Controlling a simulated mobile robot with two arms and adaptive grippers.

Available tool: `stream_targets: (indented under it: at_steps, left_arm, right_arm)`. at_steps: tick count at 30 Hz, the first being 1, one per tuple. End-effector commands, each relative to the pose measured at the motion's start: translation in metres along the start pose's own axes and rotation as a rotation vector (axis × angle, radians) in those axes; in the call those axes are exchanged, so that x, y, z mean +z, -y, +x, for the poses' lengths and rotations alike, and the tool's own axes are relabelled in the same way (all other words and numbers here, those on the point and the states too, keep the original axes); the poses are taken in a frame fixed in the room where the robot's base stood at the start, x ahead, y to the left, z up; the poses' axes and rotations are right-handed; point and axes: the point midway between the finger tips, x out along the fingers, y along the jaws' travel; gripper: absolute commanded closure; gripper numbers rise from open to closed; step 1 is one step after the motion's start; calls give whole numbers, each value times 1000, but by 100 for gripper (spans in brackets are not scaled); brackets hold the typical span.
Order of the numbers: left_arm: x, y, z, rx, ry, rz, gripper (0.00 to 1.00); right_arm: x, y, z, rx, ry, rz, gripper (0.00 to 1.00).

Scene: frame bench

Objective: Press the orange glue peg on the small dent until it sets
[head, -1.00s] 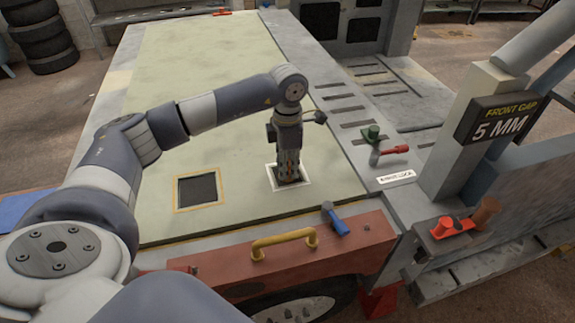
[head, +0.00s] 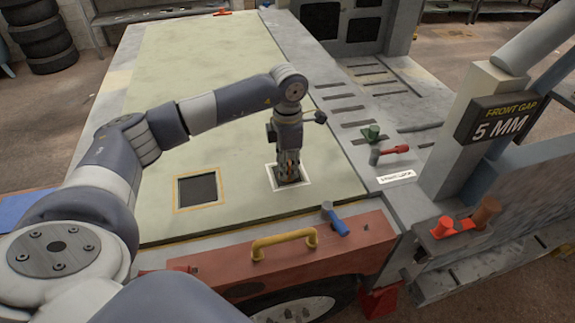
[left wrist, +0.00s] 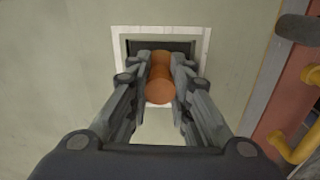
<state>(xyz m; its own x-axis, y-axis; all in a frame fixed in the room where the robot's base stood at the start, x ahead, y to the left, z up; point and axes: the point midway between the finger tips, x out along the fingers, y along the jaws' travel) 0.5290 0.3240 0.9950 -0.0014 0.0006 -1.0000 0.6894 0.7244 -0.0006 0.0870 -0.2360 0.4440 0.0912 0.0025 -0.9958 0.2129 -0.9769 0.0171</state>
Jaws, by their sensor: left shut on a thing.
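My left gripper (head: 288,178) points down over the white-framed dark square (head: 302,184) on the pale green panel. In the left wrist view, the gripper (left wrist: 160,68) is shut on the orange glue peg (left wrist: 160,88), with one finger on each side of it. The peg's far end lies over the dark area inside the white frame (left wrist: 206,45). I cannot tell whether it touches the surface there. The dent itself cannot be made out. My right gripper is not in view.
A yellow-framed dark square (head: 198,190) lies left on the panel. A blue-handled tool (head: 336,219) and a yellow handle (head: 284,243) are at the front edge. A red-handled tool (head: 390,152) and a green knob (head: 371,133) are to the right. A post bears a "FRONT GAP 5 MM" sign (head: 500,123).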

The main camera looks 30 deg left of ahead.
Motion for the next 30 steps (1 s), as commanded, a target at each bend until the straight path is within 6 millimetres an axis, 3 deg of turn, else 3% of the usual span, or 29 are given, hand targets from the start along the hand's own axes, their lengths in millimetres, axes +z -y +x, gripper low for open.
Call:
stream_targets:
  at_steps: [7,8,11,23,30]
  left_arm:
    - [0,0,0,0,0,0,98]
    - [0,0,0,0,0,0,79]
    - [0,0,0,0,0,0,57]
    - [0,0,-5,1,1,0,57]
    - [1,-1,-46,4,4,0,57]
  right_arm:
    - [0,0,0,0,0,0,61]
    - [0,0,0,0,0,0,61]
    - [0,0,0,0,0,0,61]
    - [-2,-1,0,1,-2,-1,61]
    - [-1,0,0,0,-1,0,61]
